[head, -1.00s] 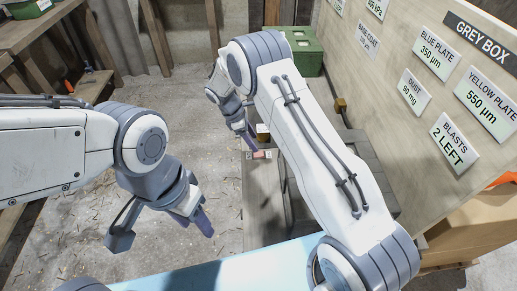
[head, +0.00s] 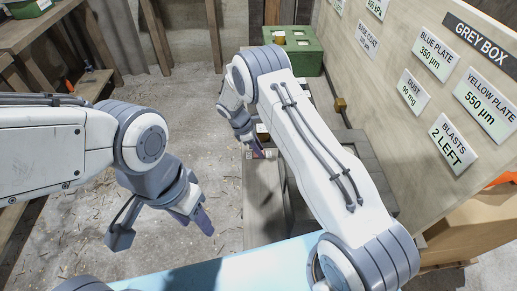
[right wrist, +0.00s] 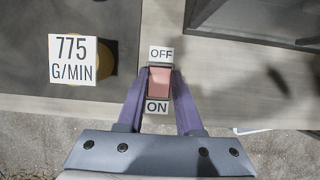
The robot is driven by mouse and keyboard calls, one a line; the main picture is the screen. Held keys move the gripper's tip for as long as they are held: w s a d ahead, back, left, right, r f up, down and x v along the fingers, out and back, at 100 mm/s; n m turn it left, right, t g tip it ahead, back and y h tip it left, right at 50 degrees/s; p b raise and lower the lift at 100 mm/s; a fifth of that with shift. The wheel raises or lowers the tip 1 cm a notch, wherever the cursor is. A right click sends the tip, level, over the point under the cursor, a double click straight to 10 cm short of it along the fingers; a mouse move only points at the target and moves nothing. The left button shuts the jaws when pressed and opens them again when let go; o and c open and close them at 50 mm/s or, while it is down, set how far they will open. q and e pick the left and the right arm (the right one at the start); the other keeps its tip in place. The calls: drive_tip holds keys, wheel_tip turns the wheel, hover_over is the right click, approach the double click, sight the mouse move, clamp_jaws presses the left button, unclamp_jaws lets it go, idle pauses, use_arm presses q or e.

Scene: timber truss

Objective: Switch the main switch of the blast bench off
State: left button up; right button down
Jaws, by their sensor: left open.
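The main switch (right wrist: 159,83) is a pinkish-red rocker on the grey blast bench (right wrist: 215,75), seen in the right wrist view. An OFF label (right wrist: 161,54) is above it and an ON label (right wrist: 157,106) below it. I cannot tell which side is pressed in. My right gripper (right wrist: 161,72) has its two purple fingers apart, one along each side of the rocker. Whether they touch or grip it is unclear. In the head view the right gripper (head: 258,150) is over the bench's left edge, largely covering the switch. My left gripper (head: 204,220) is open over the floor.
A 775 G/MIN label (right wrist: 76,60) is left of the switch. A green box (head: 298,52) stands beyond the bench. A sign board (head: 420,80) with readings stands at the right, and a wooden bench (head: 35,35) at the far left. Open floor (head: 170,110) lies between.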

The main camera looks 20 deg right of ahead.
drive_tip(key=shift+s+d+r+y+p, duration=0.1)
drive_tip(key=shift+d+r+y+p, duration=0.2)
drive_tip(key=shift+y+p, duration=0.6)
drive_tip(key=shift+d+f+t+y+p, duration=0.1)
drive_tip(key=shift+f+t+y+p, duration=0.35)
drive_tip(key=shift+y, duration=0.25)
drive_tip(key=shift+r, duration=0.1)
drive_tip(key=c, duration=0.6)
unclamp_jaws()
drive_tip(key=shift+o, duration=0.2)
wheel_tip(320, 180, up, 10)
drive_tip(key=a+b, duration=0.1)
drive_tip(key=shift+r, duration=0.2)
